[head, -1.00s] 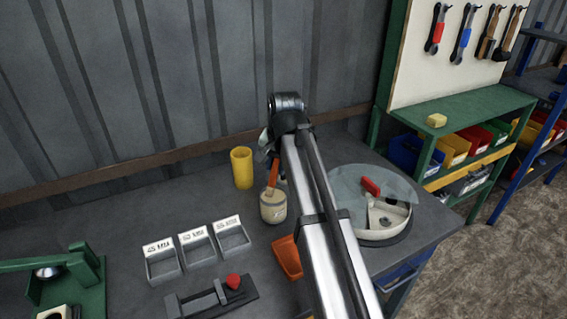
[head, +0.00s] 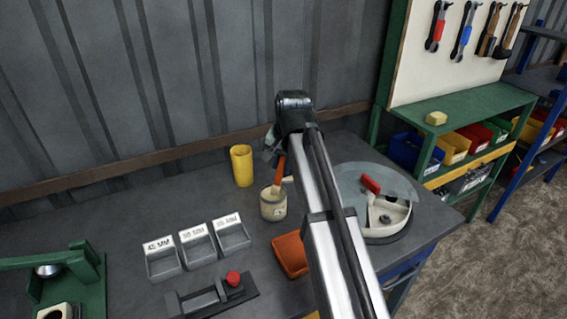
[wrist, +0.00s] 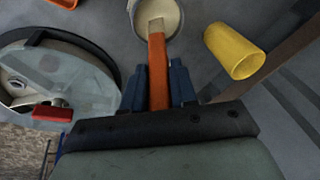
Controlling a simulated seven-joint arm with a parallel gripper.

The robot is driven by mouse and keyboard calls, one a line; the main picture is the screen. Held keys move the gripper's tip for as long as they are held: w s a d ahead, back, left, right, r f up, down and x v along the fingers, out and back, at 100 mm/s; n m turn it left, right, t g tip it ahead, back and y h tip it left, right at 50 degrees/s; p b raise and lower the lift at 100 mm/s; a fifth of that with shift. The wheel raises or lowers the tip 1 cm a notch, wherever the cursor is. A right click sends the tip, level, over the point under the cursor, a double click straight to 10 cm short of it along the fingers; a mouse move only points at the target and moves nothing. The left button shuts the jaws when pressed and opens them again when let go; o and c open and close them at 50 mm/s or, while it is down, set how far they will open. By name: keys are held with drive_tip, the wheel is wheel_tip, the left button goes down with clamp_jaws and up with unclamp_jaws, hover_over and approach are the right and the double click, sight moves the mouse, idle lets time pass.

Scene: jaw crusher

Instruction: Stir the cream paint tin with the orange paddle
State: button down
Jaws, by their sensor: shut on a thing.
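The cream paint tin (head: 272,208) stands on the grey bench, right of the labelled trays; its open top also shows in the wrist view (wrist: 176,14). The orange paddle (wrist: 157,70) is between the blue fingers of my gripper (wrist: 158,85), which is shut on it. In the head view the paddle (head: 279,172) slants down, with its lower end inside the tin's mouth. The tip's depth in the paint is hard to tell. My gripper is partly hidden behind my arm in the head view.
A yellow cup (head: 242,166) stands behind the tin. An orange tray (head: 291,254) lies in front of it. A round machine with a clear cover and red handle (head: 371,184) is to the right. Three labelled trays (head: 197,243) and a black fixture (head: 207,299) are on the left.

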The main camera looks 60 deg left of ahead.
drive_tip(key=shift+r, duration=0.15)
drive_tip(key=shift+w+d+r, duration=0.15)
drive_tip(key=shift+w+r, duration=0.05)
drive_tip(key=shift+r, duration=1)
drive_tip(key=shift+w+d+r, duration=0.1)
drive_tip(key=shift+w+r, duration=0.15)
drive_tip(key=shift+r, duration=0.95)
drive_tip(key=shift+w+d+r, duration=0.15)
drive_tip(key=shift+w+r, duration=0.05)
drive_tip(key=shift+r, duration=1)
drive_tip(key=shift+r, duration=0.1)
drive_tip(key=shift+r, duration=2.45)
